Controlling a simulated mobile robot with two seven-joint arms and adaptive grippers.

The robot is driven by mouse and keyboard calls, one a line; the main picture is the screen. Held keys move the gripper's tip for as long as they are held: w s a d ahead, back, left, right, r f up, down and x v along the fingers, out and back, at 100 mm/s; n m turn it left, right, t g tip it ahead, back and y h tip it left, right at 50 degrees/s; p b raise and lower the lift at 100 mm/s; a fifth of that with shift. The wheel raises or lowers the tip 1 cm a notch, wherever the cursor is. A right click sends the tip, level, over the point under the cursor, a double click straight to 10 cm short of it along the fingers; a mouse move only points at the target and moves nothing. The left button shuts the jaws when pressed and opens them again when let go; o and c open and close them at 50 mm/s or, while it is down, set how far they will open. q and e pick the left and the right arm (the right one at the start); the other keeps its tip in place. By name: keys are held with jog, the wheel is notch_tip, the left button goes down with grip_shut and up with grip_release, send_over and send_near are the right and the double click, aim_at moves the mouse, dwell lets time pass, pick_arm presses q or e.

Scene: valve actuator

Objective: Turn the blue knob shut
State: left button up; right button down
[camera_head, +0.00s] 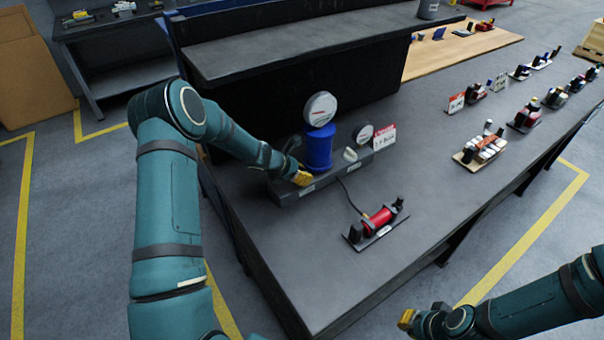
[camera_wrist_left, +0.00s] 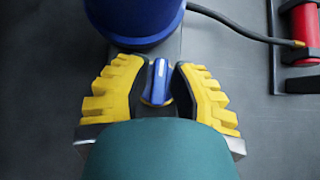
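The blue knob (camera_wrist_left: 158,84) shows in the left wrist view as a small lever-like handle, just below a blue cylinder (camera_wrist_left: 135,18). My left gripper (camera_wrist_left: 160,70) has its yellow fingers on either side of the knob. Dark gaps show near the fingertips, and I cannot tell whether the fingers press on it. In the head view my left gripper (camera_head: 301,178) is at the left front of the valve unit, whose blue cylinder (camera_head: 320,147) carries a round gauge (camera_head: 320,108). The knob is hidden there. My right gripper (camera_head: 406,319) is at the bottom, away from the unit; its fingers are unclear.
A red cylinder on a dark base (camera_head: 378,222) lies right of the valve unit, joined by a hose. A dark shelf (camera_head: 310,45) overhangs behind. The table's front (camera_head: 310,275) is clear.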

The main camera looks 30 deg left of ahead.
pick_arm(q)
grip_shut()
